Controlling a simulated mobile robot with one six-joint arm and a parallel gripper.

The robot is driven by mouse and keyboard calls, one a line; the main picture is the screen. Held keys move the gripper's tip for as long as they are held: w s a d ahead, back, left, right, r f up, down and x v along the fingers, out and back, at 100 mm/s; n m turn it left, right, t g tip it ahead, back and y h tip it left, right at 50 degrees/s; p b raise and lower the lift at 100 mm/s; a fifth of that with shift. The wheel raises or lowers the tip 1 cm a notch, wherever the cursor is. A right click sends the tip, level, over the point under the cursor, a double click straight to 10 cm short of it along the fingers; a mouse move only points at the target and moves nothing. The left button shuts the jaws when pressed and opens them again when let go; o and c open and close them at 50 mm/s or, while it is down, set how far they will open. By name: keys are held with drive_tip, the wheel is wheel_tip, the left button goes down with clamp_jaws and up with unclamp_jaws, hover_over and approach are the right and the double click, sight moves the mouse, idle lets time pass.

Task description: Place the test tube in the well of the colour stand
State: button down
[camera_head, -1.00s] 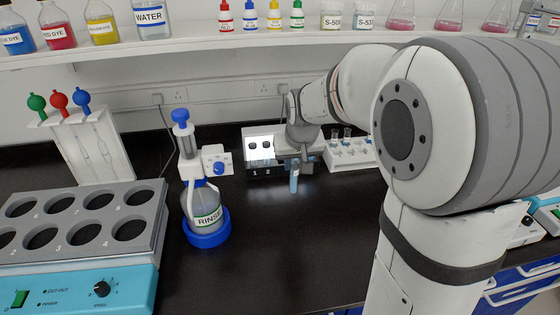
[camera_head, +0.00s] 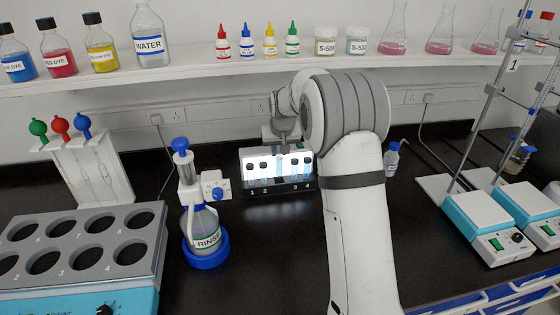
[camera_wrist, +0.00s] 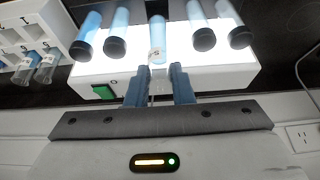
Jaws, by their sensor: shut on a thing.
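The colour stand (camera_head: 278,188) is a black base with a lit white panel, numbered 1 to 4, standing at the back of the bench. Capped tubes stand in it on both sides of the middle; it also shows in the wrist view (camera_wrist: 155,75). My gripper (camera_wrist: 158,80) is shut on the uncapped test tube (camera_wrist: 157,50), which holds pale blue liquid. The tube is in the middle, between the black-capped tubes, and looks upright in the head view (camera_head: 279,166). I cannot tell whether its lower end is in the well. My gripper is mostly hidden in the head view.
A white rack (camera_wrist: 25,35) with tubes is beside the stand in the wrist view. The rinse bottle (camera_head: 205,228) stands left of the stand. Two stirrer plates (camera_head: 480,220) are at the right. Bare black bench lies in front of the stand.

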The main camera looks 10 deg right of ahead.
sight(280, 159)
drive_tip(key=shift+s+f+p, duration=0.1)
drive_tip(key=shift+f+p, duration=0.3)
drive_tip(key=shift+f, duration=2.35)
drive_tip(key=shift+f, duration=0.2)
drive_tip(key=c, duration=1.5)
unclamp_jaws()
drive_tip(key=shift+c, duration=0.2)
drive_tip(key=shift+r, duration=0.45)
drive_tip(key=b+v, duration=0.2)
drive_tip(key=v, duration=0.9)
drive_tip(key=s+r, duration=0.4)
drive_tip(key=s, duration=0.6)
drive_tip(key=s+f, duration=0.1)
drive_tip(key=s, duration=1.3)
drive_tip(key=s+f+g, duration=0.1)
drive_tip(key=s+f, duration=0.1)
drive_tip(key=s, duration=1.1)
drive_tip(key=shift+s+d+f+g, duration=0.25)
drive_tip(key=shift+s+f+g, duration=0.05)
drive_tip(key=shift+s, duration=0.1)
